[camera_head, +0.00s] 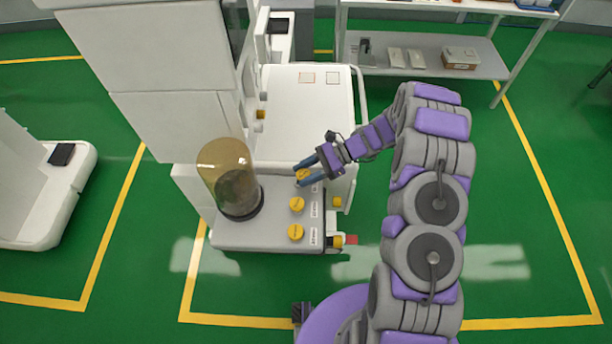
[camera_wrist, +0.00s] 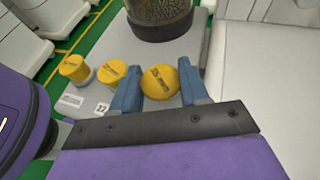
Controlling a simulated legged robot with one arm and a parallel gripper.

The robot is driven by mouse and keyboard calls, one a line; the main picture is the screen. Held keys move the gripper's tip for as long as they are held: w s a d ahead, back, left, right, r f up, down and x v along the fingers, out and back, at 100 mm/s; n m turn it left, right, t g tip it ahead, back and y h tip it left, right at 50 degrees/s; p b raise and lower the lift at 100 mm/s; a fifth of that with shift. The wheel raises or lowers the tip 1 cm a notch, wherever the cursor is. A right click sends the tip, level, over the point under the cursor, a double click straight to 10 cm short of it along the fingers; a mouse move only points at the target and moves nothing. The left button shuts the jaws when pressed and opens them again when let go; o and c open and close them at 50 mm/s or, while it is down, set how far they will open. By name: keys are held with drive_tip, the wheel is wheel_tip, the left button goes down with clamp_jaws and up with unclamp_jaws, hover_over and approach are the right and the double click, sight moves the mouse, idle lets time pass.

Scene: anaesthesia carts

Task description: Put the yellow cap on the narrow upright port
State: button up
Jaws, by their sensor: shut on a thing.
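My gripper (camera_head: 305,173) is shut on a yellow cap (camera_head: 302,175) over the back end of a row on the grey cart top. In the wrist view the held cap (camera_wrist: 159,82) sits between the two blue fingers of my gripper (camera_wrist: 158,88). Two more yellow caps stand in the row towards the front: a middle one (camera_head: 297,204) and a front one (camera_head: 295,232). In the wrist view they are to the left, at the middle cap (camera_wrist: 110,74) and the front cap (camera_wrist: 75,68). No bare narrow port shows; whether the held cap touches one underneath is hidden.
An amber-domed canister (camera_head: 228,180) stands on the cart top (camera_head: 262,238) left of the caps. The tall white cart body (camera_head: 165,75) rises behind it. Yellow side knobs (camera_head: 337,202) stick out at right. Green floor (camera_head: 530,235) is open to the right.

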drive_tip(key=shift+a+f, duration=0.9)
drive_tip(key=shift+c, duration=0.8)
drive_tip(key=shift+a, duration=0.25)
clamp_jaws()
drive_tip(key=o, duration=0.8)
unclamp_jaws()
drive_tip(key=shift+c, duration=0.2)
drive_tip(key=o, duration=0.4)
drive_tip(key=shift+d+r, duration=0.1)
drive_tip(key=shift+d, duration=0.5)
drive_tip(key=p+v, duration=0.2)
drive_tip(key=v, duration=0.9)
drive_tip(key=shift+w+d+r+p, duration=0.2)
drive_tip(key=shift+r+p, duration=0.1)
drive_tip(key=shift+p, duration=0.1)
